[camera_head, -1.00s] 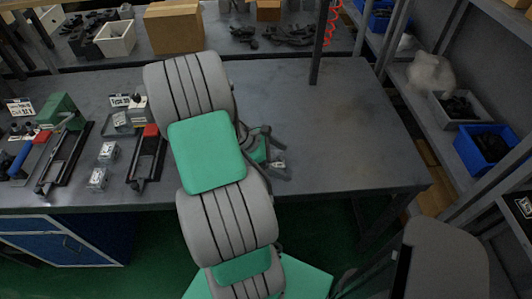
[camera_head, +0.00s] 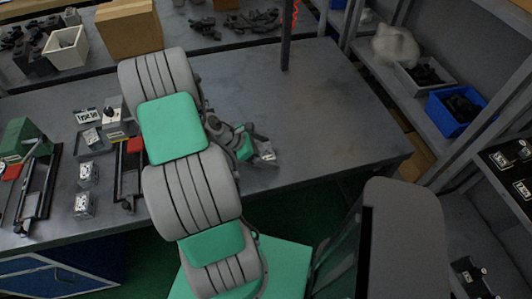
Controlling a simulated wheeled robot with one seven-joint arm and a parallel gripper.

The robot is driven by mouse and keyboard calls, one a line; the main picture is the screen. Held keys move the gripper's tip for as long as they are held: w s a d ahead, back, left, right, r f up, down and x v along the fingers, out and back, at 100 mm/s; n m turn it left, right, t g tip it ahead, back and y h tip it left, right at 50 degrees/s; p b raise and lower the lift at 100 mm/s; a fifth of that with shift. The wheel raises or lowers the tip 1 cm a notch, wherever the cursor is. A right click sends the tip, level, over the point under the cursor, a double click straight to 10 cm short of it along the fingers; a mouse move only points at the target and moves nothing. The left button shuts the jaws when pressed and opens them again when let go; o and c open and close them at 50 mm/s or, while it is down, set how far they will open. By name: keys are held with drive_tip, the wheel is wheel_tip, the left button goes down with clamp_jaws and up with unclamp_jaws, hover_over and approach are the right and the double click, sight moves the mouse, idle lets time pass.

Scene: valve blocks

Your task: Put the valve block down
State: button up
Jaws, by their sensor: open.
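My gripper (camera_head: 250,145) is over the grey workbench (camera_head: 320,105), partly hidden by my arm. Its jaws are open. A small silvery valve block (camera_head: 266,153) shows at its fingertips, near the bench's front edge. I cannot tell whether the block rests on the bench or still touches a finger. Two similar valve blocks stand on the bench at left, one (camera_head: 88,174) behind the other (camera_head: 82,205). Another (camera_head: 92,138) sits in a small dark tray by a label.
Clamp fixtures with red handles (camera_head: 135,145) stand left of my arm. The bench right of my gripper is clear. A right-hand shelf holds a blue bin (camera_head: 458,110) and a grey bin (camera_head: 425,76). A dark tray (camera_head: 505,165) with more blocks is at far right.

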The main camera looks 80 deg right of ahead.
drive_tip(key=shift+r, duration=0.15)
drive_tip(key=c, duration=2.1)
